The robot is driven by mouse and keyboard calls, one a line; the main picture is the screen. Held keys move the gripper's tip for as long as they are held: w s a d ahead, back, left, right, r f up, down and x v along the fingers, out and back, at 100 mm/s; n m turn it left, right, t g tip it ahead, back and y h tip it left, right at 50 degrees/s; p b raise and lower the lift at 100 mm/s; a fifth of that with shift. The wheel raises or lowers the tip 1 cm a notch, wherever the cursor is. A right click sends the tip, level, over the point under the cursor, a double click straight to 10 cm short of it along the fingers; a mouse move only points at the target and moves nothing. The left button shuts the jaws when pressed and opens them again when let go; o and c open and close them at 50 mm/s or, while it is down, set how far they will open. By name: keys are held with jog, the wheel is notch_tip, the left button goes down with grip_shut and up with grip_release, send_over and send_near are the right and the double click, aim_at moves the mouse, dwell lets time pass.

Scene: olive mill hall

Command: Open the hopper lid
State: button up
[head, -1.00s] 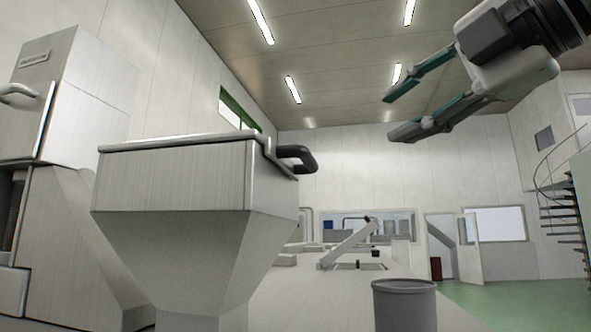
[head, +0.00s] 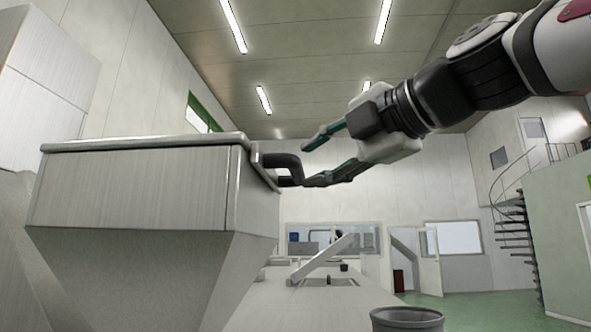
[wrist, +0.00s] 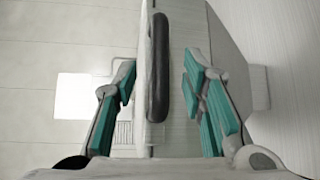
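The hopper (head: 130,190) is a large grey steel bin with a tapering lower part, at the left in the head view. Its flat lid (head: 145,143) lies closed on top. A black handle (head: 290,165) sticks out from the lid's right edge. My gripper (head: 305,160) is open at the handle, its teal-padded fingers pointing left towards it. In the wrist view the handle (wrist: 159,65) runs up and down between the two fingers (wrist: 160,78), with a gap visible on each side. The lower finger overlaps the handle's end in the head view, so contact there is unclear.
A tall steel cabinet (head: 45,75) stands behind the hopper at the left. A round grey bin (head: 407,320) stands on the floor at the lower right. A spiral staircase (head: 512,235) is at the far right. The green floor near the open door (head: 431,260) looks clear.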

aim_at(298, 179)
jog(key=shift+p+x, duration=0.5)
jog(key=shift+x, duration=2.2)
jog(key=shift+c, duration=0.6)
grip_shut()
